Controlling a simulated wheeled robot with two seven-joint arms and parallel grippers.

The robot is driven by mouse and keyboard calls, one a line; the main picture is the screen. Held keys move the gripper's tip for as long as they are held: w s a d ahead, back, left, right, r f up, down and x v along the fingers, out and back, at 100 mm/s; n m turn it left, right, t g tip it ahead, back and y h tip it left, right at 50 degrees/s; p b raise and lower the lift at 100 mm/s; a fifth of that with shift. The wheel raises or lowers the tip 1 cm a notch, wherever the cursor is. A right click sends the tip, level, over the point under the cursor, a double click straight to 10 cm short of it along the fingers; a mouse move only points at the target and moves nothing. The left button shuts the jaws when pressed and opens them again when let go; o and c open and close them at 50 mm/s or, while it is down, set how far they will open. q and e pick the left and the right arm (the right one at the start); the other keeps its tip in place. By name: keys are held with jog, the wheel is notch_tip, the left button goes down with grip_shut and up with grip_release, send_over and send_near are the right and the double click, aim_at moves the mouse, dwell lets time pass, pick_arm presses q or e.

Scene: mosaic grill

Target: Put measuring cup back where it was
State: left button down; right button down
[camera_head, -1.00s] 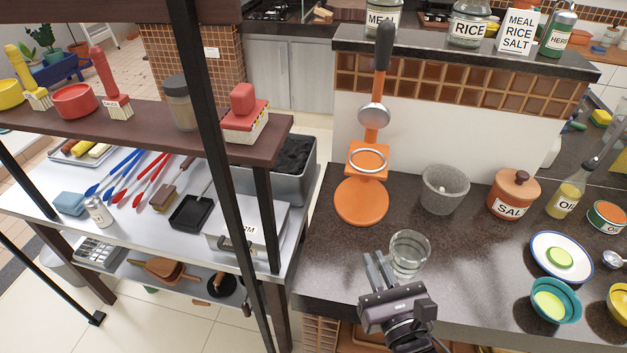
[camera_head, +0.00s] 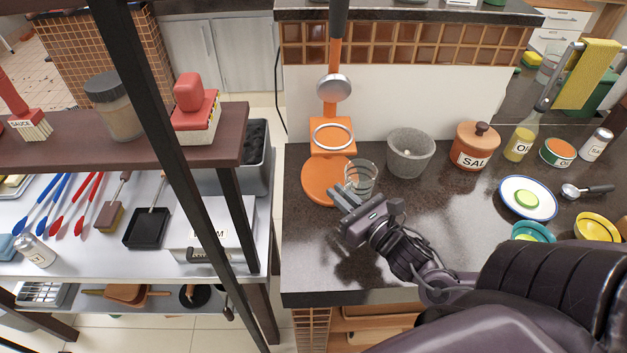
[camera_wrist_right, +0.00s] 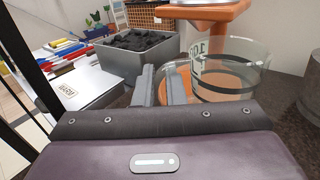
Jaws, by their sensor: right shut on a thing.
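The measuring cup (camera_head: 361,177) is a clear glass with dark markings. It is at the dark counter's left part, just in front of the orange press (camera_head: 322,181). My right gripper (camera_head: 345,197) reaches it from the front and is shut on it. In the right wrist view the cup (camera_wrist_right: 235,78) is large, just right of the fingers (camera_wrist_right: 160,86), and looks upright. The exact grip point is hard to see, and I cannot tell whether the cup's bottom touches the counter. My left gripper is not in view.
A grey stone mortar (camera_head: 410,153) and a salt pot (camera_head: 475,147) stand right of the cup. A plate (camera_head: 508,202) and bowls are farther right. A black post (camera_head: 165,130) and shelf (camera_head: 60,148) stand left. The counter's front left (camera_head: 310,270) is clear.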

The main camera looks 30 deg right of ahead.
jog(key=w, duration=0.3)
jog(key=shift+w+r, duration=0.2)
jog(key=shift+w, duration=0.1)
jog(key=w, duration=0.4)
jog(key=w+p, duration=0.1)
jog(key=w, duration=0.1)
jog(key=shift+a+f, duration=0.15)
jog(key=shift+a, duration=0.25)
notch_tip(320, 180, down, 3)
jog(key=shift+r+p, duration=0.1)
jog(key=shift+p, duration=0.25)
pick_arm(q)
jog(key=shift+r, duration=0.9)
pick_arm(e)
jog(key=shift+f, duration=0.35)
jog(key=shift+f, duration=0.2)
jog(key=c, duration=1.5)
grip_release()
jog(key=shift+s, duration=0.1)
jog(key=shift+s+r, duration=0.1)
jog(key=shift+r, duration=0.05)
